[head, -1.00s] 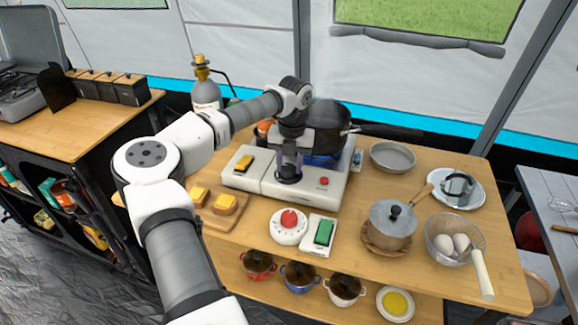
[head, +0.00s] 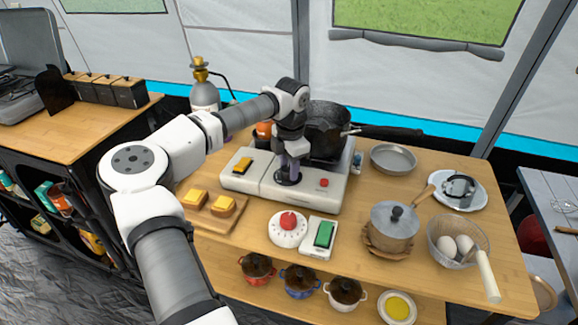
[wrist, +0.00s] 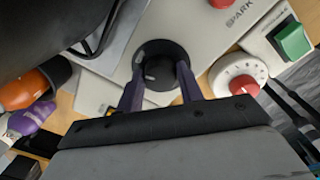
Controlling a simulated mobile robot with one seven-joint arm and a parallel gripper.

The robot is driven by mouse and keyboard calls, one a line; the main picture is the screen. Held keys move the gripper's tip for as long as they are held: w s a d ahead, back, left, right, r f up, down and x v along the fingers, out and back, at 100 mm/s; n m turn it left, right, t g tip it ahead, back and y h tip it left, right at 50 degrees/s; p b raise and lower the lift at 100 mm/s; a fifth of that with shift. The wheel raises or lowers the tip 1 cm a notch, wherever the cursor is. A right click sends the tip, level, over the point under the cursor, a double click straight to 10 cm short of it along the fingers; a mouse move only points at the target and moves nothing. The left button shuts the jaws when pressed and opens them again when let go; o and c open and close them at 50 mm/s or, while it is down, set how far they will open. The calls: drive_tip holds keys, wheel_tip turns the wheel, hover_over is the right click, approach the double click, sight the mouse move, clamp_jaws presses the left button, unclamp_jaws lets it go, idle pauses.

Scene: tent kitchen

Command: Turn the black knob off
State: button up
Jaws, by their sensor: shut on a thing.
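The black knob (wrist: 162,55) is on the front panel of the white stove (head: 325,196). In the wrist view it sits between the two purple fingers of my gripper (wrist: 159,85), with a pale mark on its face. My gripper (head: 288,170) is shut on the knob from above. In the head view the gripper mostly hides the knob (head: 288,180). A black pot (head: 325,125) stands on the burner behind, and no blue flame shows under it.
A red button (head: 324,183) is right of the knob, a yellow switch (head: 243,165) left. A white timer (head: 289,229) and green switch (head: 324,234) are in front. A lidded pot (head: 392,228) and bowl of eggs (head: 455,240) stand right. A gas bottle (head: 205,92) stands behind.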

drive_tip(key=shift+r+m, duration=0.1)
drive_tip(key=shift+m, duration=1.1)
drive_tip(key=o, duration=1)
drive_tip(key=r, duration=0.4)
drive_tip(key=r+b, duration=0.1)
drive_tip(key=r, duration=0.4)
drive_tip(key=s+r+b, duration=0.1)
drive_tip(key=r, duration=0.3)
drive_tip(key=shift+d+r, duration=0.15)
drive_tip(key=shift+r, duration=0.2)
drive_tip(key=shift+w, duration=0.1)
